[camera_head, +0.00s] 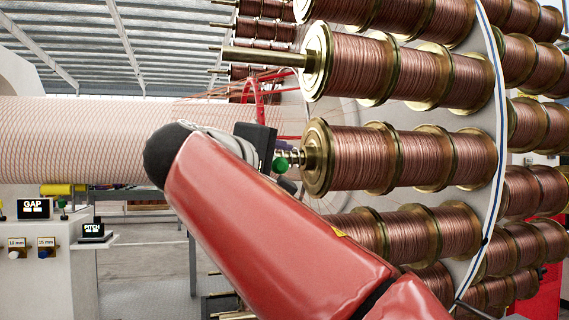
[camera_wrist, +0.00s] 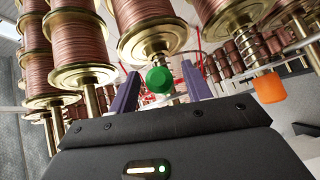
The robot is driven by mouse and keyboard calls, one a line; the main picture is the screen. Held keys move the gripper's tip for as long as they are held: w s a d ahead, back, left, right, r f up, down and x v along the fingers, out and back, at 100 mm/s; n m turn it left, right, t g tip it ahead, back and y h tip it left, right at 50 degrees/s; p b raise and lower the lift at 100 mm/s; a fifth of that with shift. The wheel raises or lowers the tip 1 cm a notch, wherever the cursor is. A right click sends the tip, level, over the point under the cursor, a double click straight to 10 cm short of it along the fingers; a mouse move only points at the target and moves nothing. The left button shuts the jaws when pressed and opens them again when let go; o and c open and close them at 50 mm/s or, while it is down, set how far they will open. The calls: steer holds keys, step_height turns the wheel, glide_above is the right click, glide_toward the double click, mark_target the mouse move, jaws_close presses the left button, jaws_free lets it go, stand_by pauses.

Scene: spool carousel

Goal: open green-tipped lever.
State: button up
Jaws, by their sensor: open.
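The green tip (camera_head: 281,165) of the lever shows in the head view beside the end of a copper spool's spindle, just right of my dark gripper body. In the wrist view the green tip (camera_wrist: 159,80) lies between the two purple fingers of my gripper (camera_wrist: 158,92), which stand apart on either side of it. I cannot tell whether either finger touches it. The lever's shaft is mostly hidden behind the tip. My red arm covers the lower middle of the head view and hides what lies behind it.
Copper spools (camera_head: 365,155) with brass flanges crowd the carousel around the lever. A bare brass spindle (camera_head: 262,56) juts out above my gripper. An orange tip (camera_wrist: 269,87) is at the right in the wrist view. A console with a GAP display (camera_head: 34,208) stands at the left.

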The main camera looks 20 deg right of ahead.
steer(key=shift+x, duration=1.15)
steer(key=shift+c, duration=0.2)
jaws_close()
